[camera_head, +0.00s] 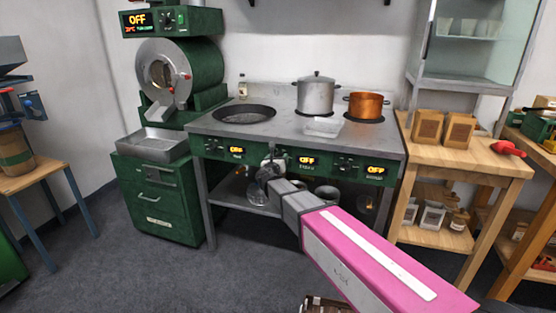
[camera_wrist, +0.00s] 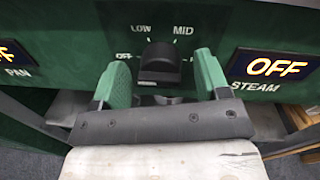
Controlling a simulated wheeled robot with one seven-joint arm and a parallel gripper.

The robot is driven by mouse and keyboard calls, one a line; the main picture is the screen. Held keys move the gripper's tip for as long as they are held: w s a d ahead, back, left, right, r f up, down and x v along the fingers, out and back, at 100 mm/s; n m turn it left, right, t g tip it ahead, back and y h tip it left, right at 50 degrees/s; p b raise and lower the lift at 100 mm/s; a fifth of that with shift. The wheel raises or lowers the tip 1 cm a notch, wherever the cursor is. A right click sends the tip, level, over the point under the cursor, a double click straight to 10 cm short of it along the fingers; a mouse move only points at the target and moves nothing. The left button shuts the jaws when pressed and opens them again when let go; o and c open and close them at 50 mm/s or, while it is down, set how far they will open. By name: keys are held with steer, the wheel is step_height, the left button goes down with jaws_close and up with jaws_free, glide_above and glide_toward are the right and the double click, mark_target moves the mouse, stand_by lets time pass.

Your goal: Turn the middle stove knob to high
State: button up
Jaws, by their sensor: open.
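The middle stove knob (camera_wrist: 160,64) is black and shows in the wrist view between OFF, LOW and MID marks; the mark on its right is partly hidden. The display to its right (camera_wrist: 268,66) reads OFF above STEAM. My gripper (camera_wrist: 159,75) is open, its two green fingers on either side of the knob. I cannot tell whether they touch it. In the head view my gripper (camera_head: 270,165) is at the stove's green front panel, and my arm hides the knob there. The middle display (camera_head: 306,160) reads OFF.
Other displays, left (camera_head: 236,150) and right (camera_head: 376,170), read OFF. A wooden table (camera_head: 470,158) stands right, a green roaster (camera_head: 190,75) left.

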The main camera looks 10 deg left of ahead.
steer(key=shift+w, duration=0.3)
steer(key=shift+c, duration=0.4)
steer(key=c, duration=0.8)
